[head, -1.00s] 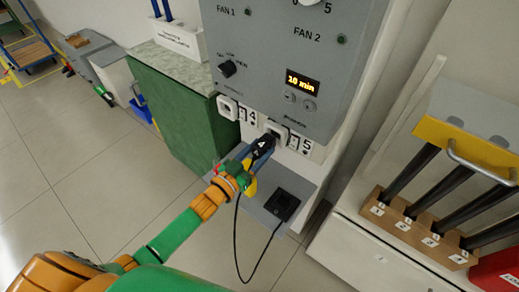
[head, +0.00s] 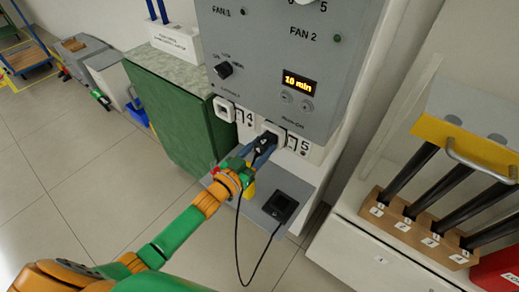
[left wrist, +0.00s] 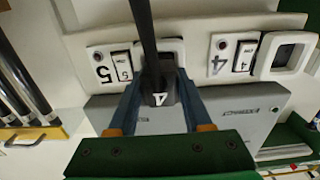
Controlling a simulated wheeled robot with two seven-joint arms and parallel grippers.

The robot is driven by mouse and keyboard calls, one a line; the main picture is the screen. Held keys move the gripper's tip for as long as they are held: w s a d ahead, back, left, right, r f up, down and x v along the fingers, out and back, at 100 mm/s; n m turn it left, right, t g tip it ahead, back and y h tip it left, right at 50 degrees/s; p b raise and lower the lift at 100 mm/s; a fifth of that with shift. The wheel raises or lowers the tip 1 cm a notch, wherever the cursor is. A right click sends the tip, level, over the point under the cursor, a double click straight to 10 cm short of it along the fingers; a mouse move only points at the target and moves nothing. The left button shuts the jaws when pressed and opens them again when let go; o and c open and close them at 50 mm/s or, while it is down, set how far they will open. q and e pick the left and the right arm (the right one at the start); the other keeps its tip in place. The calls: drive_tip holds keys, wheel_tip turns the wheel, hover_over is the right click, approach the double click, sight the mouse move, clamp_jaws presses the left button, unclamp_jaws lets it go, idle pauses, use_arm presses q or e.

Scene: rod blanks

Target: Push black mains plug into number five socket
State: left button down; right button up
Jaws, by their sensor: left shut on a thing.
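The black mains plug (head: 262,143) is held in my left gripper (head: 256,152), whose two blue fingers are shut on its sides. In the left wrist view the plug (left wrist: 160,92) bears a white 4, and its cable runs up across the picture. The number five socket (head: 271,129) is a white square outlet beside its switch and the 5 label. The plug is right in front of it and hides part of its face, also in the left wrist view (left wrist: 176,47). I cannot tell whether the pins are in. My right gripper is not in view.
The number four socket (head: 224,108) is empty, to the left. The grey control panel (head: 265,60) overhangs both sockets. The plug's cable (head: 238,240) loops down to a black box (head: 281,206) on a grey shelf. A wooden rack (head: 415,228) with black rods stands at the right.

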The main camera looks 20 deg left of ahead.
sight(258, 151)
use_arm(q)
drive_tip(key=shift+w+d, duration=0.2)
drive_tip(key=shift+w, duration=0.3)
drive_tip(key=shift+r, duration=0.15)
drive_tip(key=shift+c, duration=1.3)
unclamp_jaws()
drive_tip(key=shift+w+d, duration=0.1)
drive_tip(key=shift+w, duration=0.1)
drive_tip(key=v, duration=0.7)
drive_tip(key=shift+s, duration=0.15)
